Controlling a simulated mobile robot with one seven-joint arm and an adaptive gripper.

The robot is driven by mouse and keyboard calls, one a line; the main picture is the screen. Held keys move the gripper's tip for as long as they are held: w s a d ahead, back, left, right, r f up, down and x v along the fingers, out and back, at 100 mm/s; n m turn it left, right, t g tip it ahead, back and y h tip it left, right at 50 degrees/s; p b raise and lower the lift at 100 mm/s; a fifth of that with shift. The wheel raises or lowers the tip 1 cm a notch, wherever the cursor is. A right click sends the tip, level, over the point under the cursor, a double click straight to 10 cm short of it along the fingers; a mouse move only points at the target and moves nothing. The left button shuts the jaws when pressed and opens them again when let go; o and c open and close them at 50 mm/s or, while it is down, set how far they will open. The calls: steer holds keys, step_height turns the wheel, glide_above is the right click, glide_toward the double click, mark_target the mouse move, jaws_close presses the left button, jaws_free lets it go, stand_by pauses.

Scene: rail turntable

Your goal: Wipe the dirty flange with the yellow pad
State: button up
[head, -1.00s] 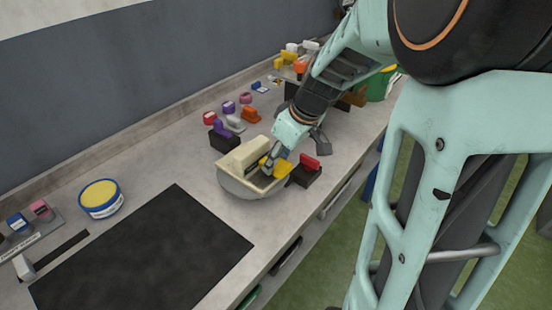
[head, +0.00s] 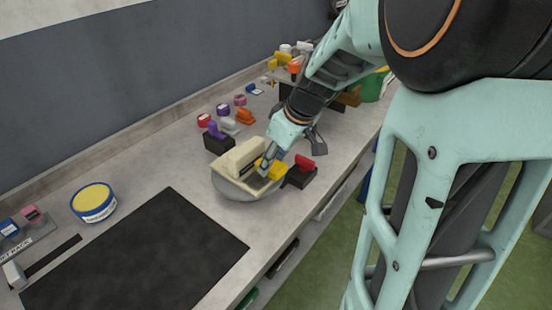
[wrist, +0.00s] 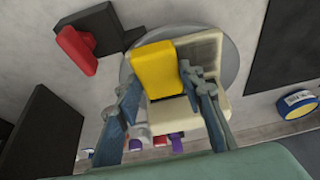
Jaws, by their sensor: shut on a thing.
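My gripper (head: 265,167) is shut on the yellow pad (wrist: 158,67), which lies between its fingers (wrist: 162,82) in the wrist view. The pad (head: 270,169) also shows in the head view, over the right part of a cream part with a raised upright section, which seems to be the flange (head: 235,163). The flange (wrist: 208,60) sits on a round grey turntable (head: 236,194). A darker patch shows on its flat face beside the pad. I cannot tell whether the pad touches the face. Part of the flange is hidden by the pad and fingers.
A black block with a red piece (head: 303,163) stands close right of the turntable. A dark block with a purple piece (head: 217,141) stands behind it. A blue-and-yellow tin (head: 93,203) and a flat black mat (head: 140,255) are at left. Several small coloured items line the back.

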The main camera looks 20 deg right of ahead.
steer(key=shift+s+a+f, duration=0.2)
steer(key=shift+s+a, duration=0.05)
steer(key=shift+s, duration=0.05)
steer(key=shift+s+a+r, duration=0.1)
steer(key=shift+s+a, duration=0.5)
steer(key=shift+a, duration=0.2)
steer(key=shift+a, duration=0.15)
steer(key=shift+s+a+r+b, duration=0.2)
steer(key=shift+s+a+b, duration=0.15)
steer(key=shift+a, duration=0.2)
steer(key=shift+s+a, duration=0.1)
steer(key=shift+a, duration=0.05)
steer(key=shift+s+a+f, duration=0.1)
steer(key=shift+s+a, duration=0.45)
steer(key=shift+a, duration=0.1)
